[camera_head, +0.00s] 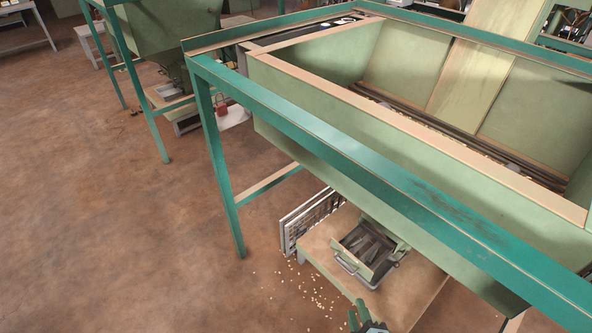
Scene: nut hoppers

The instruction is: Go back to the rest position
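My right gripper (362,315) shows at the bottom edge, right of the middle, dark with green finger parts. It is in front of the low wooden stand (330,262) under the hopper, and its fingers look apart with nothing visible between them. Most of the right arm is outside the picture. My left gripper is not in the view. The large pale green hopper (330,125) sits in a teal metal frame (330,128). A metal drawer (371,252) with a handle stands on the wooden stand below it.
A wire grate (312,220) leans at the stand's left side. Several nuts (315,297) lie scattered on the brown floor. A second green hopper (170,35) on teal legs stands at the upper left. The floor (90,220) at the left is clear.

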